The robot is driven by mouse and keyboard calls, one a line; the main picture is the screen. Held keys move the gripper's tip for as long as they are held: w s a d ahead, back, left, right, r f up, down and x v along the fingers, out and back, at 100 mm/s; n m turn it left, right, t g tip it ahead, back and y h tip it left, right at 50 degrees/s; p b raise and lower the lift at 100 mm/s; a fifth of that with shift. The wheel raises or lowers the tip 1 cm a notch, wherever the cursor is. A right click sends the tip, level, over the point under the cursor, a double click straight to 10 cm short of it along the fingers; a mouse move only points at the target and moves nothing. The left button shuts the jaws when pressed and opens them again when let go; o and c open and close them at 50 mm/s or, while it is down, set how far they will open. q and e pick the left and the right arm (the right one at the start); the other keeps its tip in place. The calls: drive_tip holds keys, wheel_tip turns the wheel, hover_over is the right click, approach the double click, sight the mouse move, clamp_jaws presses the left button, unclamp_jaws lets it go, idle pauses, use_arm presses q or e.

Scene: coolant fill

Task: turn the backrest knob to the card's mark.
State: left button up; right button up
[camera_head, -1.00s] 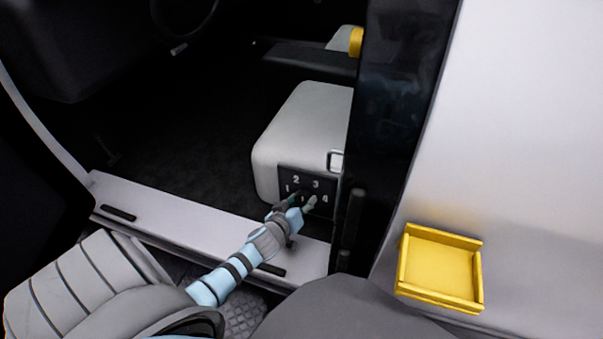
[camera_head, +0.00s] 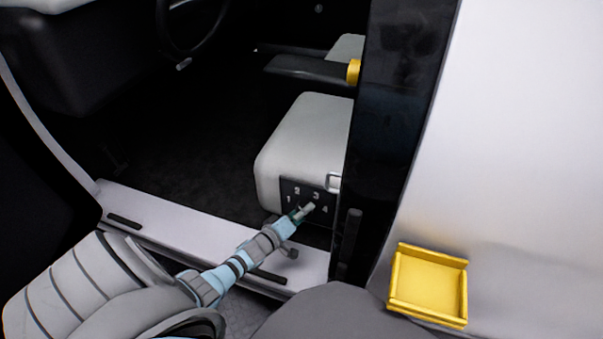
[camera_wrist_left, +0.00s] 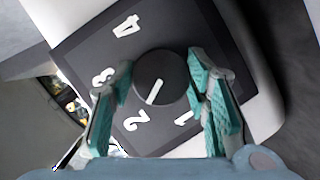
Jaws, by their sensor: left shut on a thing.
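The backrest knob (camera_wrist_left: 160,77) is a round black dial with a white pointer line, on a dark panel (camera_wrist_left: 215,50) numbered 1 to 4. In the left wrist view its pointer lies between 1 and 2, closer to 2. In the head view the panel (camera_head: 291,184) is on the side of the light grey seat base. My left gripper (camera_head: 306,210) is at the panel and hides the knob there. In the left wrist view my left gripper (camera_wrist_left: 160,90) has its teal fingers on both sides of the knob, shut on it. No card shows. My right gripper is out of view.
The seat base (camera_head: 305,135) stands inside the vehicle, behind a light door sill (camera_head: 165,225). A dark pillar (camera_head: 390,120) rises close to the right of the panel. An empty yellow tray (camera_head: 430,254) is on the right. A yellow piece (camera_head: 353,72) is on the armrest.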

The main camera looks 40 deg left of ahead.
use_arm(q)
drive_tip(key=shift+a, duration=0.1)
drive_tip(key=o, duration=1.2)
drive_tip(key=shift+c, duration=0.2)
drive_tip(key=shift+s, duration=0.1)
drive_tip(key=v, duration=1.2)
